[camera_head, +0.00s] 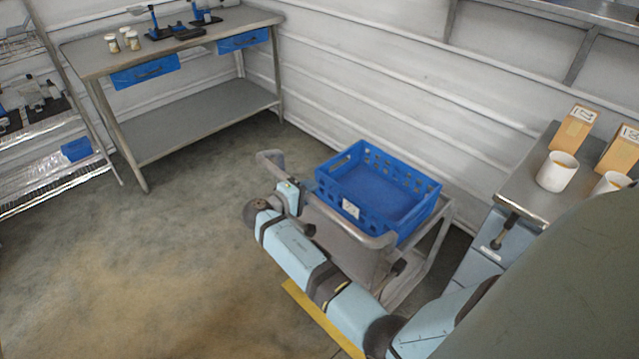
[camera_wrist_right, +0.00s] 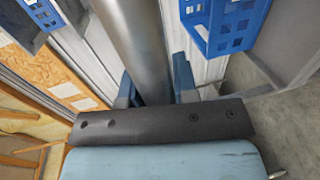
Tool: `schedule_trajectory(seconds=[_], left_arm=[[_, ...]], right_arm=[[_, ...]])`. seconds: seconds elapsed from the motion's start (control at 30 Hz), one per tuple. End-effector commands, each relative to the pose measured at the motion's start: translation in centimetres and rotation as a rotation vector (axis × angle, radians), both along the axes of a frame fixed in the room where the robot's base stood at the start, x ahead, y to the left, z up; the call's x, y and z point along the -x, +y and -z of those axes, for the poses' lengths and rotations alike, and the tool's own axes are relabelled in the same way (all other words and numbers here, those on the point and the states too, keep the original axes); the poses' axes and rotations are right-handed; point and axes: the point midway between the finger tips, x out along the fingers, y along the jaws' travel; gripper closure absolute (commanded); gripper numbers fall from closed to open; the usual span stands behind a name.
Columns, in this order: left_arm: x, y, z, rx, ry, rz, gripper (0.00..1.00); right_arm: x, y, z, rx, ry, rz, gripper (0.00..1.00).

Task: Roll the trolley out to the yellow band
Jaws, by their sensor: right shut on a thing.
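The trolley (camera_head: 345,228) stands near the back wall at the middle right of the head view, a grey metal frame with a push handle toward me. A blue crate (camera_head: 402,221) sits on top of it and also shows in the right wrist view (camera_wrist_right: 222,40). My right gripper (camera_head: 290,197) is at the handle, shut on its bar; the wrist view shows the grey bar (camera_wrist_right: 132,40) between the two fingers. The yellow band (camera_head: 322,318) lies on the floor in front of the trolley, partly hidden by my right arm. My left gripper is not in view.
A workbench with blue drawers (camera_head: 145,73) stands at the back left, with a wire shelf (camera_head: 55,165) left of it. A metal counter with white pots (camera_head: 556,171) stands close right of the trolley. The floor at left and centre is clear.

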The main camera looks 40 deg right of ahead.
Motion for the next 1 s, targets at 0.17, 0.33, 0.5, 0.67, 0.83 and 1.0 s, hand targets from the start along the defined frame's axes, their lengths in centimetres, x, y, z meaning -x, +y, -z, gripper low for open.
schedule_trajectory(seconds=[0.17, 0.33, 0.5, 0.67, 0.83, 1.0], left_arm=[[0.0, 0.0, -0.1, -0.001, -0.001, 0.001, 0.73], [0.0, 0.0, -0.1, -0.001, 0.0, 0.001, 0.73], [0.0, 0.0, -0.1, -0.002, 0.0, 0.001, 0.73], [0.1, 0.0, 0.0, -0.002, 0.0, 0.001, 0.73], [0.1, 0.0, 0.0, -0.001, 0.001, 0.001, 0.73], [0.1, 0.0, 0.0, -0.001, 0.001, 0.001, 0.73]], right_arm=[[0.3, 3.6, 0.1, -0.004, 0.002, -0.002, 1.0], [0.4, 5.3, 0.1, -0.001, 0.001, -0.001, 1.0], [0.5, 5.8, 0.1, -0.001, 0.001, 0.0, 1.0], [0.5, 5.8, 0.0, -0.001, 0.0, 0.001, 1.0], [0.5, 5.8, 0.0, -0.001, 0.0, 0.001, 0.59], [0.5, 5.8, 0.0, -0.001, 0.0, 0.0, 0.47]])
